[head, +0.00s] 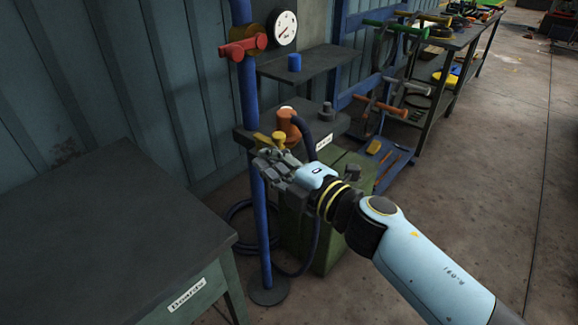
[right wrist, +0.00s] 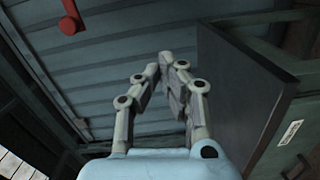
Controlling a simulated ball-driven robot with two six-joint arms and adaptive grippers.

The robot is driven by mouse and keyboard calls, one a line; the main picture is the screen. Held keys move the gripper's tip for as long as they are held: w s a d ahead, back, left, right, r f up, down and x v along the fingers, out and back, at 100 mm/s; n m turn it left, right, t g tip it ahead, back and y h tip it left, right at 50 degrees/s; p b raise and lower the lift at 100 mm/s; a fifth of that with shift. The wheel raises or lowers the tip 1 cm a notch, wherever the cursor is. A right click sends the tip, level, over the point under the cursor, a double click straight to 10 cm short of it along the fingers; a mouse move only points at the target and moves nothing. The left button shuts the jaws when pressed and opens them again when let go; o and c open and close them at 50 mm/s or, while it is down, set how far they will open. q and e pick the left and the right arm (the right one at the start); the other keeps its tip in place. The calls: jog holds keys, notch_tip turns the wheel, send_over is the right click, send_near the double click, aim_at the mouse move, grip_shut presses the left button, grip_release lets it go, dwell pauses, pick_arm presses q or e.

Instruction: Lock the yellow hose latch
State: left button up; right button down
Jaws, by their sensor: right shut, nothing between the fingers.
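The yellow latch (head: 279,140) sits beside an orange hose fitting (head: 288,122) on the small grey shelf by the blue pipe. A dark hose bends down from the fitting. My right gripper (head: 262,162) is shut and empty, just below and in front of the latch in the head view; I cannot tell whether it touches anything. Its fingertips also meet in the right wrist view (right wrist: 168,64), where the latch does not show. My gripper and wrist cover the area under the latch. My left gripper is not in view.
A blue upright pipe (head: 247,95) with a red valve handle (head: 243,46) stands at the shelf's left end. A pressure gauge (head: 284,28) is above. A dark bench (head: 80,215) fills the left. A green cabinet (head: 335,235) stands below the shelf. The floor at right is clear.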

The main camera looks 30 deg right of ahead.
aim_at(277, 145)
jog(key=shift+w+d+f+b, duration=0.15)
jog(key=shift+w+d, duration=0.3)
jog(key=shift+w, duration=0.3)
jog(key=shift+w+d+f+b, duration=0.15)
jog(key=shift+w+d, duration=0.25)
jog(key=shift+w, duration=0.4)
jog(key=shift+w+d+b, duration=0.15)
jog(key=shift+w+d, duration=0.3)
jog(key=shift+w, duration=0.3)
jog(key=shift+d, duration=0.1)
jog(key=shift+d+n+y, duration=0.25)
jog(key=shift+n+y, duration=0.15)
jog(key=shift+y, duration=0.1)
